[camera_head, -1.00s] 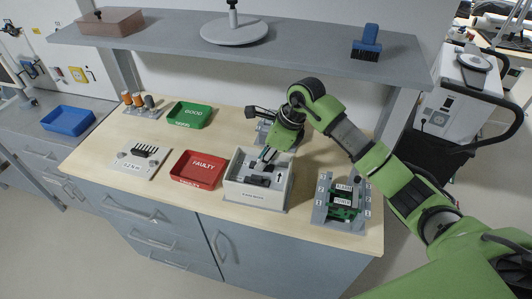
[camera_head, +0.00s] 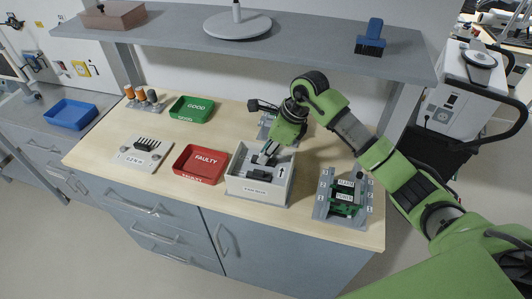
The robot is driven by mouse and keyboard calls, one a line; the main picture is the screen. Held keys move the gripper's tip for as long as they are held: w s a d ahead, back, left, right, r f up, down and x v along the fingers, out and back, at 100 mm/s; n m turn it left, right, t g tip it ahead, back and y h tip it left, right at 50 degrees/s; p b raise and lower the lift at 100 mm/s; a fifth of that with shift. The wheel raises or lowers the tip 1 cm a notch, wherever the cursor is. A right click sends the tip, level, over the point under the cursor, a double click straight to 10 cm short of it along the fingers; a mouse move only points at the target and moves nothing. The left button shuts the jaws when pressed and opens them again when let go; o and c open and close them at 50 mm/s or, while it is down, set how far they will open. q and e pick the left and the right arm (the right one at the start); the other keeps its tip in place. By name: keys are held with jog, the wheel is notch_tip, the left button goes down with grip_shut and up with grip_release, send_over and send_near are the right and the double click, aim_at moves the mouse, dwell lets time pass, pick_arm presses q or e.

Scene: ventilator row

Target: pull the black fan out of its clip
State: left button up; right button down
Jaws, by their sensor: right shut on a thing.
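A white open box (camera_head: 256,189) with a label on its front stands near the front edge of the table, with grey and dark parts inside. My right gripper (camera_head: 267,153) reaches down into it from the back right, its fingers shut on a small dark piece that looks like the black fan. The fingers hide most of that piece, and I cannot make out the clip. Another dark piece (camera_head: 258,175) lies in the front of the box, apart from the fingertips. My left gripper is not in view.
The red FAULTY tray (camera_head: 200,178) stands just left of the box, and the green GOOD tray (camera_head: 191,116) is behind it. A grey fixture with a green board (camera_head: 345,197) stands to the right. A grey shelf (camera_head: 310,40) hangs above the back of the table.

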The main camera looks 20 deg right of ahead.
jog(key=shift+r+p, duration=2.1)
jog(key=shift+r, duration=1.9)
